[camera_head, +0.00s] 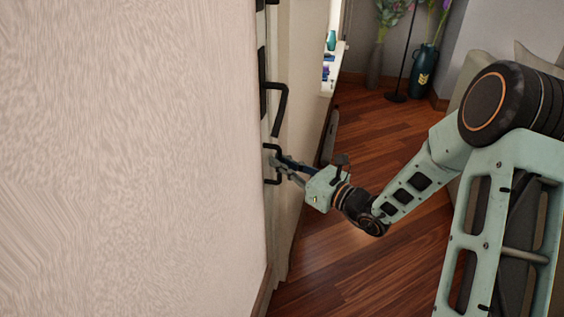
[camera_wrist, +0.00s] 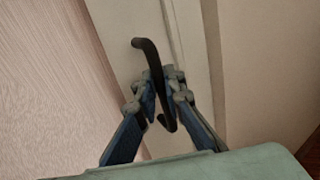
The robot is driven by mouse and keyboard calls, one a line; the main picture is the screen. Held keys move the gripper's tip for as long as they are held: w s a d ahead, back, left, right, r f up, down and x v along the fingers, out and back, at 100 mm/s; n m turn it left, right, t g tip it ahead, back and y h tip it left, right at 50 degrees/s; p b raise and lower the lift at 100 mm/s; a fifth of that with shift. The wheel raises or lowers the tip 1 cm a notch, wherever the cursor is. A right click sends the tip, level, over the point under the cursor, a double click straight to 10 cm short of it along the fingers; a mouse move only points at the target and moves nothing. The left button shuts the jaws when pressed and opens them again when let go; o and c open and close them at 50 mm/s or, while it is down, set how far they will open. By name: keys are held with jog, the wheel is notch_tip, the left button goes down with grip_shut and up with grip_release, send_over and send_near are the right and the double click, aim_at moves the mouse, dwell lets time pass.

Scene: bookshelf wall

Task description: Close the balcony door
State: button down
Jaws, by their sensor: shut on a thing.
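The balcony door shows edge-on as a narrow pale panel (camera_head: 292,110) beyond the textured wall. It carries a black upper handle (camera_head: 279,110) and a smaller black pull handle (camera_head: 272,149) below. My gripper (camera_head: 275,160) is at the lower handle, with my arm reaching in from the right. In the wrist view my gripper (camera_wrist: 163,82) has its two fingers on either side of the curved black handle (camera_wrist: 152,57), shut on it. The handle's ends stick out above and below the fingertips. The door's pale face (camera_wrist: 186,40) lies behind the handle. Whether the door is open or closed is hard to tell.
A textured pale wall (camera_head: 130,160) fills the left side, close to the door. The wooden floor (camera_head: 340,250) is clear below my arm. Vases with flowers (camera_head: 423,70), a thin black stand (camera_head: 397,97) and a white shelf (camera_head: 341,58) stand at the back.

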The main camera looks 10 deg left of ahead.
jog(key=shift+d+f, duration=0.2)
jog(key=shift+d, duration=0.15)
jog(key=c, duration=2.4)
grip_release()
jog(key=shift+o, duration=0.4)
jog(key=shift+d+r, duration=0.1)
jog(key=shift+d, duration=0.1)
jog(key=shift+a, duration=0.1)
jog(key=v, duration=1.2)
jog(key=shift+s, duration=0.15)
jog(key=shift+a, duration=0.2)
